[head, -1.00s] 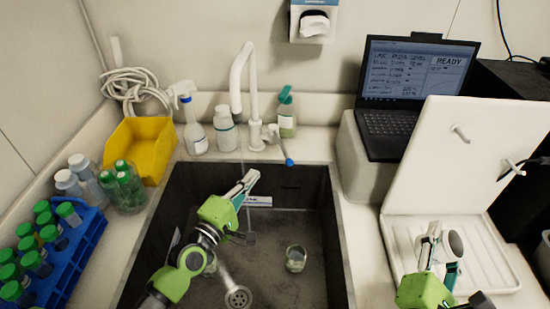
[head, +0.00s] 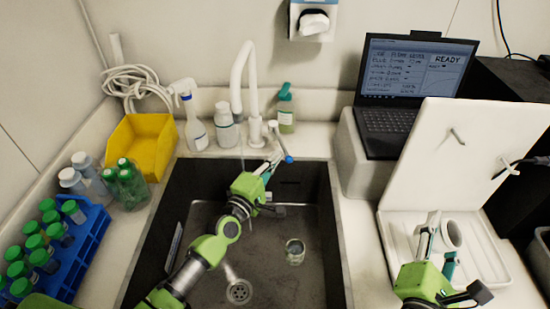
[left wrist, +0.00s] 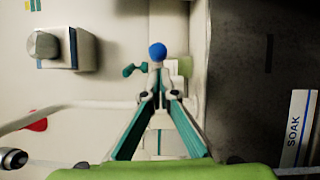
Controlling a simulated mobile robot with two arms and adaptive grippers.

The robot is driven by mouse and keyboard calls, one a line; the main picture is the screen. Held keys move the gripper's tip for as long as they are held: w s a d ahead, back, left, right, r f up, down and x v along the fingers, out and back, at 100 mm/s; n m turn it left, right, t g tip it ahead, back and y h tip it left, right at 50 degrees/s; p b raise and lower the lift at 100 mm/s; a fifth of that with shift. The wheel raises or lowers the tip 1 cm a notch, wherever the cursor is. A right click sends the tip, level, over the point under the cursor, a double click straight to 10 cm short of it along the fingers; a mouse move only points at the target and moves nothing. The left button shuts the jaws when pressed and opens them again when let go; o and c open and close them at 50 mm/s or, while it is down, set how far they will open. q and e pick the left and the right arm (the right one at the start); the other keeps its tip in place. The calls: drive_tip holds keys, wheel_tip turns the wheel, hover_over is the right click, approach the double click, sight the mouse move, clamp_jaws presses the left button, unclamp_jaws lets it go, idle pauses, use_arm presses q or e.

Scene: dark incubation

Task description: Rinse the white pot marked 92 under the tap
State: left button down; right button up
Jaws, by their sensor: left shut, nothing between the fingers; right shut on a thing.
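The white pot (head: 452,235) is held at the right by my right gripper (head: 440,238), which is shut on it over the white draining tray (head: 490,262). No marking on it is legible. The white tap (head: 237,75) stands behind the sink, with a faint thin line below its spout that looks like water. Its lever ends in a blue tip (head: 288,159). My left gripper (head: 275,155) is shut and empty, close beside the lever; contact is unclear. In the left wrist view the blue tip (left wrist: 157,52) lies just beyond the fingertips (left wrist: 158,97).
A glass beaker (head: 294,252) stands in the dark sink (head: 305,285). Bottles, a yellow bin (head: 140,147) and a blue tube rack (head: 85,245) line the left and back. A laptop (head: 410,95) and upright white pegboard (head: 470,150) stand at the right.

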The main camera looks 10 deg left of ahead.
sight(287, 156)
use_arm(q)
drive_tip(key=shift+w+d+r+n+y+p, duration=0.15)
drive_tip(key=shift+d+r+n+y+p, duration=0.15)
drive_tip(key=shift+y+p, duration=0.3)
use_arm(e)
drive_tip(key=shift+r, duration=0.85)
use_arm(q)
drive_tip(key=shift+w+d+p, duration=0.1)
drive_tip(key=shift+d+p, duration=0.25)
drive_tip(key=shift+p, duration=0.15)
use_arm(e)
drive_tip(key=shift+r, duration=0.5)
use_arm(q)
drive_tip(key=shift+w+d+f+n+y, duration=0.15)
drive_tip(key=shift+w+d+y, duration=0.1)
drive_tip(key=shift+d, duration=0.25)
drive_tip(key=shift+w+d+f+n+y, duration=0.15)
drive_tip(key=shift+d+y, duration=0.1)
drive_tip(key=shift+d, duration=0.2)
use_arm(e)
drive_tip(key=shift+f, duration=0.2)
use_arm(q)
drive_tip(key=shift+s, duration=0.1)
